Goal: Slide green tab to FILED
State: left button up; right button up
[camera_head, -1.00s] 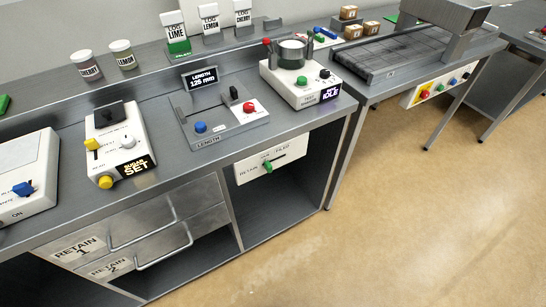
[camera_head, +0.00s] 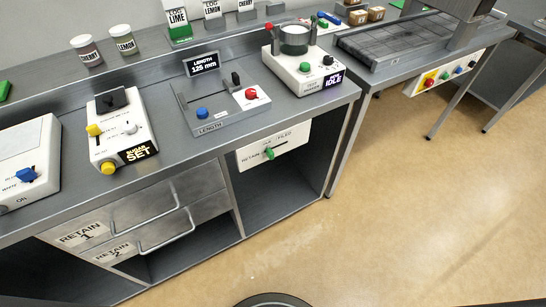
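The green tab (camera_head: 269,153) sits on a dark horizontal slot in a white panel (camera_head: 290,146) under the front edge of the counter. The panel has the word RETAIN at its left and FILED toward its upper right. The tab stands near the middle of the panel, left of the slot's right end. Neither of my grippers shows in the head view.
The grey counter (camera_head: 150,185) holds a LENGTH device (camera_head: 222,118), a SUGAR SET box (camera_head: 120,140) and a white IDLE machine (camera_head: 300,75). Drawers RETAIN 1 (camera_head: 150,203) and RETAIN 2 (camera_head: 165,230) have protruding bar handles. Open shelf space lies under the panel. The floor (camera_head: 400,220) in front is clear.

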aim_at(270, 152)
jog(key=u, duration=1.85)
jog(key=k, duration=1.4)
jog(key=z, duration=2.2)
jog(key=i, duration=0.5)
jog(key=u, duration=0.1)
